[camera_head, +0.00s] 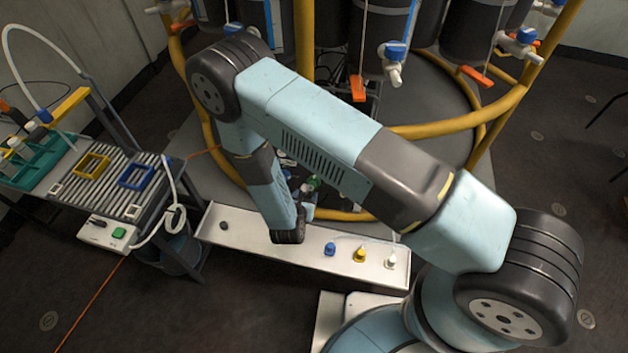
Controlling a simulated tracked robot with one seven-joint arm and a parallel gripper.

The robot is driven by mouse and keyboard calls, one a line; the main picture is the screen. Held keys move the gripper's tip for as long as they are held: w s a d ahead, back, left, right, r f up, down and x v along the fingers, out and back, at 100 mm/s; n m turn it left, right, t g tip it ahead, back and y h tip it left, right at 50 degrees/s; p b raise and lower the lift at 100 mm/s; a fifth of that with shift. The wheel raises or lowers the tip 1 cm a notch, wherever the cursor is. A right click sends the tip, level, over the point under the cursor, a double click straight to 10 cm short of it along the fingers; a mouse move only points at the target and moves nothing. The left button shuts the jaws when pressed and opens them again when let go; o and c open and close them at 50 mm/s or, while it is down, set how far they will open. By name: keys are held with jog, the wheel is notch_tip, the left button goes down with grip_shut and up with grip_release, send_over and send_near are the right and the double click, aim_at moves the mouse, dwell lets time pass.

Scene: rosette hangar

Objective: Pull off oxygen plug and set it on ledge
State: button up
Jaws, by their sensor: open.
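The ledge (260,247) is a long pale shelf in front of the round rosette base. A blue plug (330,248), a yellow plug (360,254) and a white plug (391,261) stand apart on its right half. A small green piece (314,183) shows low on the rosette behind my wrist; it may be the oxygen plug, but I cannot tell for sure. My gripper (308,202) is open, just in front of and below the green piece. My wrist hides most of the gripper, and I cannot see whether it touches anything.
A small dark round thing (223,225) is on the ledge's left end. Yellow tubes (440,128) and hanging dark tanks with blue-handled taps (393,52) surround the rosette. A slatted side table (118,190) with racks stands at left. The ledge's left middle is clear.

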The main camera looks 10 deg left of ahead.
aim_at(312, 185)
jog(key=shift+w+d, duration=0.15)
jog(key=shift+w, duration=0.1)
jog(key=shift+x, duration=4.35)
grip_shut()
jog(key=shift+s, duration=0.2)
jog(key=shift+v, duration=2.8)
